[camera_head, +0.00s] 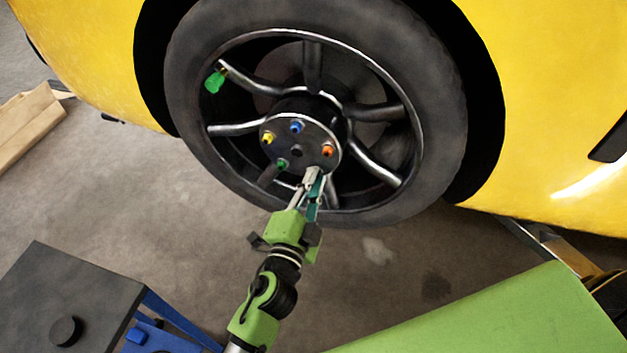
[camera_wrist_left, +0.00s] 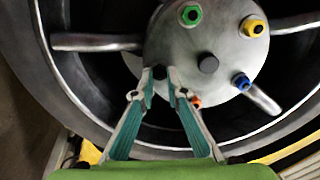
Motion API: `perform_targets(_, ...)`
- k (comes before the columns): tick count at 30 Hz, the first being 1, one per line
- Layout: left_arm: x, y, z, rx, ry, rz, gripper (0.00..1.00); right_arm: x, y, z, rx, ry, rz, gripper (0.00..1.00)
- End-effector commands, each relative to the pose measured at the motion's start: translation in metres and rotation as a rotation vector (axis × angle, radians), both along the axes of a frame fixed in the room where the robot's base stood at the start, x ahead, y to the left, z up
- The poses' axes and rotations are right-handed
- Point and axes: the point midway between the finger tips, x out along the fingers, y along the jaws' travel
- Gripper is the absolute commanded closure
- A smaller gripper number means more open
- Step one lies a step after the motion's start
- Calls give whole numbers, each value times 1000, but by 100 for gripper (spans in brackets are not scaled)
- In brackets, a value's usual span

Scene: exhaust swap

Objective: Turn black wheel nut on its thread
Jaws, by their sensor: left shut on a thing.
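The car wheel (camera_head: 310,60) has a grey hub with coloured nuts: blue (camera_head: 296,127), orange (camera_head: 328,150), yellow (camera_head: 267,138) and green (camera_head: 282,163). They also show in the left wrist view. My left gripper (camera_head: 312,176) reaches up to the lower edge of the hub. In the left wrist view, its fingertips (camera_wrist_left: 161,80) are shut on the dark nut (camera_wrist_left: 160,73) at the hub's edge, left of the dark centre cap (camera_wrist_left: 208,63). In the head view the fingers hide this nut. Its thread is hidden. My right gripper is not in view.
The yellow car body (camera_head: 540,100) surrounds the wheel. A green piece (camera_head: 215,80) sits on the wheel's upper left. A dark table (camera_head: 40,290) with a black round piece (camera_head: 66,331) stands at lower left. A wooden piece (camera_head: 28,120) lies at far left. The floor between is clear.

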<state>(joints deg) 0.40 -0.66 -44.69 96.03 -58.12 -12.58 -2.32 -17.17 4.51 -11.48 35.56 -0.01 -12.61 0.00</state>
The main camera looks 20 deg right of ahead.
Motion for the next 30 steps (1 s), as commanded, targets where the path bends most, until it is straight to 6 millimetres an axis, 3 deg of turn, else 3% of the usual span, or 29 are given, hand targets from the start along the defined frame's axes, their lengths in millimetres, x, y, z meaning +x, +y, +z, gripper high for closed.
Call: perform_targets(30,0,0,-4,806,-542,-1,100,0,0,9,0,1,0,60)
